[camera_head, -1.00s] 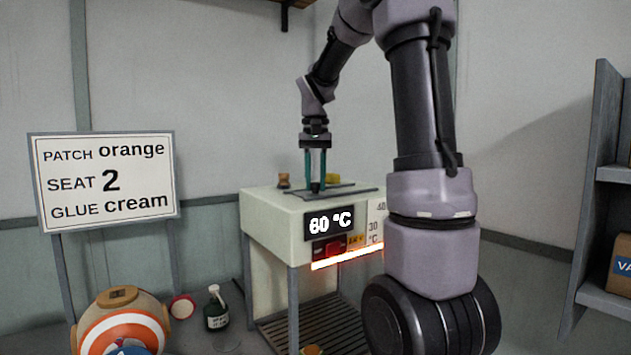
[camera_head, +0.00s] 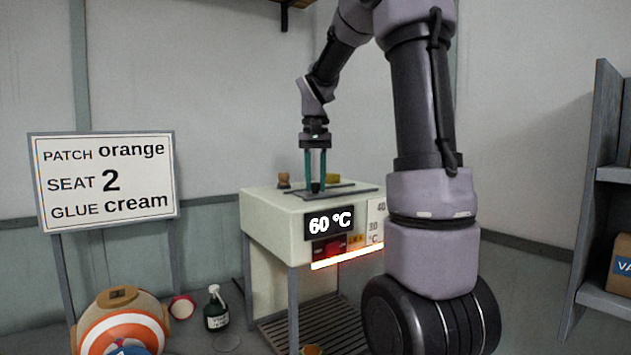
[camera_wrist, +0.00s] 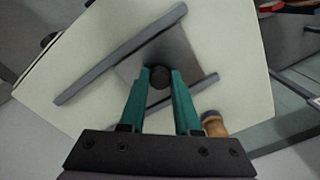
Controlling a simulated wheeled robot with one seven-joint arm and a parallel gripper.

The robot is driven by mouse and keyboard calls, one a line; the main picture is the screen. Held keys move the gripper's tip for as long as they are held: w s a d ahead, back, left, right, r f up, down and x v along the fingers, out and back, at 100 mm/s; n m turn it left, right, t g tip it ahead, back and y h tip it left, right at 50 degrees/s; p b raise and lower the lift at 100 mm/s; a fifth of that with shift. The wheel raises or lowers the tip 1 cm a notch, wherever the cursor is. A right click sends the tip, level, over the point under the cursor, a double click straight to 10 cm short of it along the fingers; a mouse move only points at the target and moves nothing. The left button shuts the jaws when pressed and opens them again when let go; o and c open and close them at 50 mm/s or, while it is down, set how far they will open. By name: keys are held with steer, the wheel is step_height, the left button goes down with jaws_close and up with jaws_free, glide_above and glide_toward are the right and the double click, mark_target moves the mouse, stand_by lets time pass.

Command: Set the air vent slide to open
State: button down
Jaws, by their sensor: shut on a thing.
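The air vent slide is a grey metal plate (camera_wrist: 178,50) between two dark rails (camera_wrist: 120,52) on top of the cream heater box (camera_head: 268,207). A round black knob (camera_wrist: 159,77) stands on the plate. My gripper (camera_head: 316,187) points down over the box top. Its two teal fingers are shut on the knob, one on each side, as the wrist view (camera_wrist: 159,80) shows. The plate lies partly under the fingers. The vent opening is not clearly visible, so I cannot tell how far the slide uncovers it.
The box front has a 60 °C display (camera_head: 330,223) and a glowing strip (camera_head: 346,257). A sign (camera_head: 105,181), a striped ball (camera_head: 122,325) and a green bottle (camera_head: 216,311) are left.

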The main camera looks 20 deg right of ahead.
stand_by(0.5)
steer(key=d, duration=0.4)
steer(key=w+d, duration=0.1)
steer(key=d, duration=0.2)
steer(key=w+d, duration=0.1)
steer(key=d, duration=0.3)
steer(key=shift+w+d+r, duration=0.1)
steer(key=shift+w+d, duration=0.05)
steer(key=shift+d, duration=0.2)
steer(key=c, duration=0.6)
jaws_free()
steer(key=shift+d, duration=0.15)
step_height(320, 180, up, 11)
